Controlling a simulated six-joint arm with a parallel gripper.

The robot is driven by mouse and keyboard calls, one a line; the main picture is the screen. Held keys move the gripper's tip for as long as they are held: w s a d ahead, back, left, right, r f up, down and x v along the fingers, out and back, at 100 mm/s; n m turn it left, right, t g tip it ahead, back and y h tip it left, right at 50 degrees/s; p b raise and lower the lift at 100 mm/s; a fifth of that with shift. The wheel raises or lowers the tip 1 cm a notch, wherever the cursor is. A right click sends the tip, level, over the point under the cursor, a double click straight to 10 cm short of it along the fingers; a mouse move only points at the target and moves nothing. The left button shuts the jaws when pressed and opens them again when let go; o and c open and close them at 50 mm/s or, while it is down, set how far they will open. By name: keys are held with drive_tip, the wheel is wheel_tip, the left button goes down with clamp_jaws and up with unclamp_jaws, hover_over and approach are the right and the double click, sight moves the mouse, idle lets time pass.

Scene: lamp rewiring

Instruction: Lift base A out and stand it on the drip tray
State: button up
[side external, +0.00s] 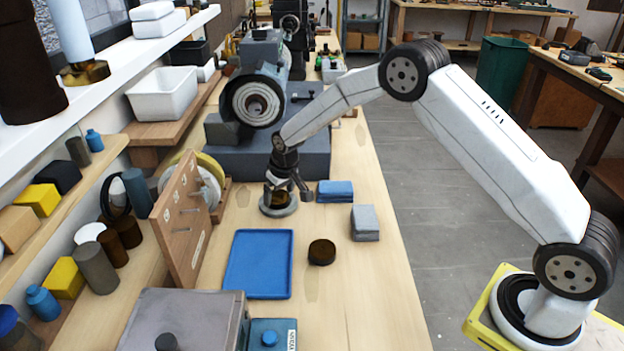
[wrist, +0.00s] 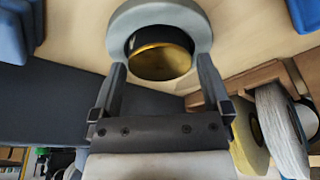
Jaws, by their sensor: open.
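A dark round base with a brassy face, which I take for base A (wrist: 160,61), sits inside a grey ring holder (wrist: 160,13); no letter on it is readable. In the side view the grey ring (side external: 291,209) stands on the bench, with the base partly hidden by my fingers. My gripper (side external: 285,189) is pointing down over it, open. In the wrist view the fingers of my gripper (wrist: 162,66) lie on either side of the base; whether they touch it I cannot tell. The blue drip tray (side external: 258,264) lies flat and empty, nearer the camera.
A dark round puck (side external: 321,252) lies right of the tray. Blue cloths (side external: 335,191) and a grey block (side external: 365,223) lie to the right of the ring. A wooden panel (side external: 181,222) stands left of the tray. A grey machine (side external: 262,105) is behind.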

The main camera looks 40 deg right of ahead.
sight(279, 197)
drive_tip(key=c, duration=0.9)
drive_tip(key=shift+w+v, duration=0.2)
drive_tip(key=shift+v, duration=0.6)
drive_tip(key=shift+w+v, duration=0.2)
drive_tip(key=shift+v, duration=0.65)
drive_tip(key=shift+w+v, duration=0.2)
drive_tip(key=shift+v, duration=0.6)
drive_tip(key=shift+c, duration=0.3)
drive_tip(key=shift+r, duration=0.15)
